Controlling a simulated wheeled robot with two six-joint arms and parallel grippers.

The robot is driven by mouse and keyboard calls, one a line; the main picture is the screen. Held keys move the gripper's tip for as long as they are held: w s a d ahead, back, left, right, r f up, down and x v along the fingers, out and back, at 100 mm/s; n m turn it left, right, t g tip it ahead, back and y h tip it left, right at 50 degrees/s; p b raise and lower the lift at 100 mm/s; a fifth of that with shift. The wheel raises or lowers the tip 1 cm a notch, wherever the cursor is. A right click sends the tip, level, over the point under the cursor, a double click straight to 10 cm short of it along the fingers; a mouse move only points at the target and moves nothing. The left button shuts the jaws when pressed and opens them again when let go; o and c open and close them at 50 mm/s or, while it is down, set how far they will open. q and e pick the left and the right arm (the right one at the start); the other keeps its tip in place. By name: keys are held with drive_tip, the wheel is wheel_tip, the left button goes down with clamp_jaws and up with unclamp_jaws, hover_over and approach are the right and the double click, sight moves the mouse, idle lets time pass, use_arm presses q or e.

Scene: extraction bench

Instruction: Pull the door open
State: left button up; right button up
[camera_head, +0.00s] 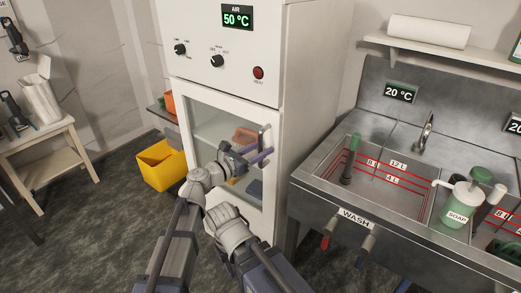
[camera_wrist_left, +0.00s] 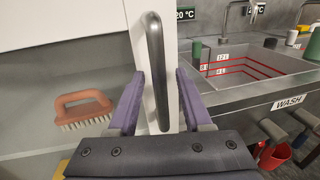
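The door (camera_head: 222,104) of a tall white cabinet has a white frame and a large window. It looks closed, flush with the cabinet front. Its upright grey metal handle (camera_head: 264,139) is near the right edge. My left gripper (camera_head: 262,157) is at the handle, with purple fingers. In the left wrist view the handle (camera_wrist_left: 155,70) stands between the fingers of the gripper (camera_wrist_left: 158,95), with a gap visible on each side. The gripper looks open around the handle. My right gripper is not in view.
Behind the window is an orange-handled brush (camera_wrist_left: 85,108). A yellow bin (camera_head: 160,166) stands on the floor left of the cabinet. A steel sink bench (camera_head: 330,205) stands close on the right, with a soap bottle (camera_head: 461,204). A small wooden table (camera_head: 45,138) is far left.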

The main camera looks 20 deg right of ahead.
use_arm(q)
clamp_jaws()
idle(1.3)
